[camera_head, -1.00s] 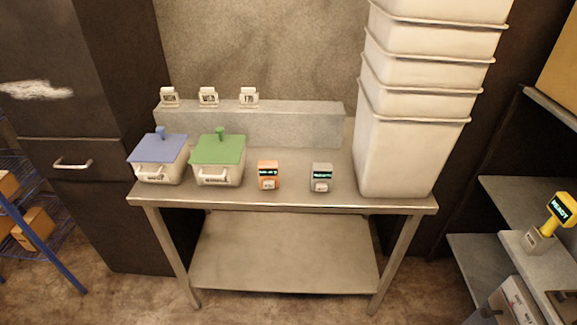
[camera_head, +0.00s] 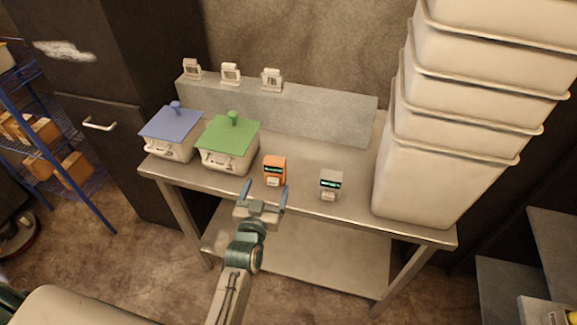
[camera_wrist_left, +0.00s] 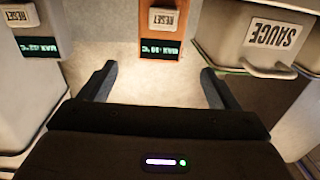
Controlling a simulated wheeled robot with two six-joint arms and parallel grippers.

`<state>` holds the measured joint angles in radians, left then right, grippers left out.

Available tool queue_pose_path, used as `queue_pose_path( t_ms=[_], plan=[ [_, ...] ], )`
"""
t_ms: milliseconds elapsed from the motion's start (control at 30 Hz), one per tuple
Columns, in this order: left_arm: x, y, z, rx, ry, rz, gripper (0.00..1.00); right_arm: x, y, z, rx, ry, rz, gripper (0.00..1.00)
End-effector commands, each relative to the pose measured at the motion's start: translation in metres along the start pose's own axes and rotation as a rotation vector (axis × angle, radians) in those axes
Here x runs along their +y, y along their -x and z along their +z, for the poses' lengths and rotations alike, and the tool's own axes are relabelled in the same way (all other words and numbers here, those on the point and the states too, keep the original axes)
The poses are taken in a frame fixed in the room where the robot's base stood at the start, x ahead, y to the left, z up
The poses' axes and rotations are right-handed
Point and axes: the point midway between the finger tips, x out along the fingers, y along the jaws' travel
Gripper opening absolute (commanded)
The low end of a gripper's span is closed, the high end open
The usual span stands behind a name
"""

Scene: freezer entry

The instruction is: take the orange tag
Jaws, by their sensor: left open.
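The orange tag (camera_head: 274,168) stands upright near the front edge of the steel table (camera_head: 350,207), with a dark display and a small pale button block. My left gripper (camera_head: 265,188) is open just in front of it, its fingers apart and empty. In the left wrist view, the orange tag (camera_wrist_left: 162,35) is beyond and roughly centred between the fingertips (camera_wrist_left: 158,73); the display and a RESET button show. A similar grey tag (camera_head: 330,182) stands to its right, and shows at the left of the wrist view (camera_wrist_left: 38,28). My right gripper is out of view.
A green-lidded container (camera_head: 229,140) sits close left of the orange tag, with a blue-lidded one (camera_head: 171,132) beyond. Tall white stacked bins (camera_head: 436,170) stand at the right. A low grey ledge (camera_head: 300,108) with three small signs runs along the back.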

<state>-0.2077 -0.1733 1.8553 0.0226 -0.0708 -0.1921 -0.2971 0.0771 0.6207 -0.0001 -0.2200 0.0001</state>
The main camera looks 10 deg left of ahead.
Motion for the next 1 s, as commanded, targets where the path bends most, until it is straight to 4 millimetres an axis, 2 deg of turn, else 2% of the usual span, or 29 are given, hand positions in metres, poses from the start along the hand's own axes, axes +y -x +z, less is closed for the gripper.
queue_pose_path(
  t_ms=[233, 467, 667, 767, 1000],
  plan=[
    [0.000, -0.035, 0.003, -0.001, -0.001, 0.001, 0.84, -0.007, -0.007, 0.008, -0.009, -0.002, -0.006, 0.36],
    [0.000, -0.051, 0.004, -0.002, -0.001, 0.000, 0.84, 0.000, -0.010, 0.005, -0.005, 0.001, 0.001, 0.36],
    [0.002, -0.079, 0.017, -0.002, -0.002, 0.000, 0.84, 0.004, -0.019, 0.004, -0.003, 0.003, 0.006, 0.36],
    [0.003, -0.092, 0.015, -0.001, -0.001, 0.000, 0.84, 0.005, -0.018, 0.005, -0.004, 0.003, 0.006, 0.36],
    [0.003, -0.100, 0.015, -0.003, 0.000, 0.000, 0.84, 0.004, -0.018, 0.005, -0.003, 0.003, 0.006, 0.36]
  ],
)
